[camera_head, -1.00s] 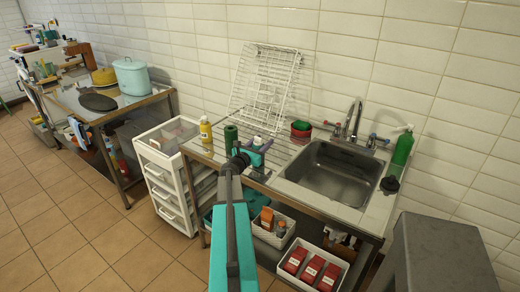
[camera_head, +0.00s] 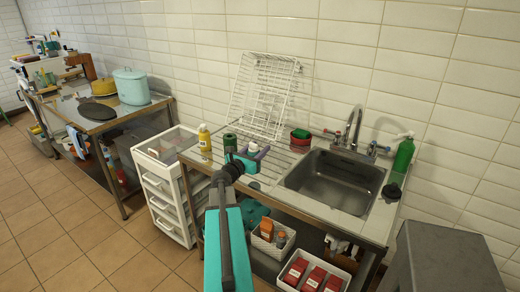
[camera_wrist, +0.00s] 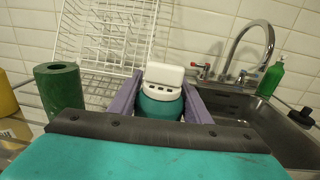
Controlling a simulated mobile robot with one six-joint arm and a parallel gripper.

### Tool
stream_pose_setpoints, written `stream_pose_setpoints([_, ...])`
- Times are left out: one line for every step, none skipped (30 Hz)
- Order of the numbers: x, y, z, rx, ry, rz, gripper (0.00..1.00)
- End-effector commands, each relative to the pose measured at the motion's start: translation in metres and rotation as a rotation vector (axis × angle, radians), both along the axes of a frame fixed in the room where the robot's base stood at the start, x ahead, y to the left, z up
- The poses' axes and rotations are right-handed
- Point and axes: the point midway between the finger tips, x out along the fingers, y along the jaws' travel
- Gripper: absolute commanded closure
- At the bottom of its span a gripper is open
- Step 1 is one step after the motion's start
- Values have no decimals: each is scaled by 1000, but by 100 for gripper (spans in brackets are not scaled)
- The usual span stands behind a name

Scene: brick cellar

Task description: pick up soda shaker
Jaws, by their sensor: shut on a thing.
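The soda shaker has a white cap with dark holes and a teal body. In the wrist view it stands upright between the two purple fingers of my gripper (camera_wrist: 163,92), with its teal body (camera_wrist: 160,109) partly hidden behind my wrist's edge. In the head view its white top (camera_head: 253,148) shows just beyond the end of my arm, at the drainboard of the sink table. My gripper (camera_head: 250,156) is shut on the shaker from both sides. I cannot tell whether the shaker's base touches the drainboard.
A dark green cylinder (camera_head: 230,142) and a yellow bottle (camera_head: 204,138) stand left of the shaker. A white wire rack (camera_head: 265,92) leans on the wall behind. The sink (camera_head: 335,182), tap (camera_head: 353,125) and a green bottle (camera_head: 404,155) are at the right. A white drawer cart (camera_head: 160,185) stands left.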

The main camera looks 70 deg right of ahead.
Motion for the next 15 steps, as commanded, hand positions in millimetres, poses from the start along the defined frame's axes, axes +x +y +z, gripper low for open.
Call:
stream_pose_setpoints([-2,10,0,-1,0,0,82])
stream_pose_setpoints([-2,14,1,-1,-1,0,82])
stream_pose_setpoints([-3,20,1,-1,-2,0,82])
stream_pose_setpoints([-3,24,2,-1,-2,0,82])
stream_pose_setpoints([-4,28,2,-1,-2,0,82])
stream_pose_setpoints([-4,33,2,-1,-2,1,82])
stream_pose_setpoints([-4,37,3,-1,-2,1,82])
stream_pose_setpoints([-4,41,3,-1,-2,1,82])
stream_pose_setpoints([-4,46,4,-1,-1,1,82])
stream_pose_setpoints([-5,49,4,-1,-1,0,82])
stream_pose_setpoints([-5,52,4,-1,-1,0,82])
stream_pose_setpoints([-6,57,5,-1,-1,0,82])
stream_pose_setpoints([-6,59,5,-1,-1,0,82])
stream_pose_setpoints([-6,62,5,-1,-1,0,82])
stream_pose_setpoints([-6,66,6,-1,-1,0,82])
